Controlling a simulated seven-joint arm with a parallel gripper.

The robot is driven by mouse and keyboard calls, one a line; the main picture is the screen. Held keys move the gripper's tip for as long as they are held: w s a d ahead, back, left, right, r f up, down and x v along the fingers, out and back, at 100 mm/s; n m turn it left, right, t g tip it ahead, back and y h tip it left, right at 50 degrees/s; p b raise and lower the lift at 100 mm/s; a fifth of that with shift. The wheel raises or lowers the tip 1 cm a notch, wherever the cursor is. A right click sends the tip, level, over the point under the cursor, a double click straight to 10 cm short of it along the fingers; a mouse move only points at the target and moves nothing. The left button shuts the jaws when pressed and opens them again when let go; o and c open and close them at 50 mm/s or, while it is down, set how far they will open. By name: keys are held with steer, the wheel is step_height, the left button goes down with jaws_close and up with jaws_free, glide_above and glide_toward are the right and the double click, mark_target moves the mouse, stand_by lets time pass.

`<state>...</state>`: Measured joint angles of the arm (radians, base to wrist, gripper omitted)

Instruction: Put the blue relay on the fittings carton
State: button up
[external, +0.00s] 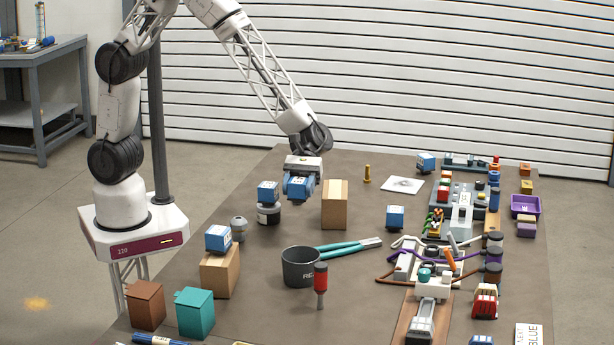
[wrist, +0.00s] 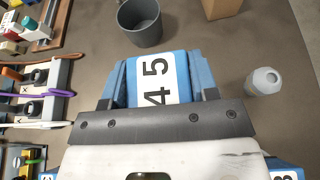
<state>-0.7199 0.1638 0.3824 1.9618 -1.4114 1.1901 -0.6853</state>
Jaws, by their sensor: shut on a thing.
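My gripper (external: 299,190) is shut on a blue block with a white label reading 45, which I take as the blue relay (external: 299,184); it also shows in the wrist view (wrist: 158,80), between the fingers. The gripper hangs above the table's far left part. A tall tan carton (external: 335,206) stands just right of the gripper. Another tan carton (external: 220,274), nearer the front left, bears a blue and white box (external: 218,238). No name is readable on either carton, so I cannot tell which is the fittings carton.
A dark grey bucket (external: 299,268), teal-handled pliers (external: 345,247) and a grey bulb-shaped thing (external: 238,226) stand or lie nearby. Pump equipment crowds the right side.

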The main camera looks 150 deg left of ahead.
mark_target(335, 190)
steer(key=s+a+r+n+t+y, duration=0.1)
steer(key=s+a, duration=0.3)
steer(key=a, duration=0.4)
steer(key=s+a+r+n+t+y, duration=0.1)
steer(key=s+a+r+n+y, duration=0.2)
steer(key=a, duration=0.5)
steer(key=shift+s+a+r+t, duration=0.3)
steer(key=shift+s+r, duration=0.1)
steer(key=shift+r, duration=0.4)
steer(key=shift+d+f, duration=0.1)
steer(key=shift+f, duration=1.95)
steer(key=shift+f, duration=2)
steer(key=shift+f, duration=0.15)
steer(key=o, duration=1)
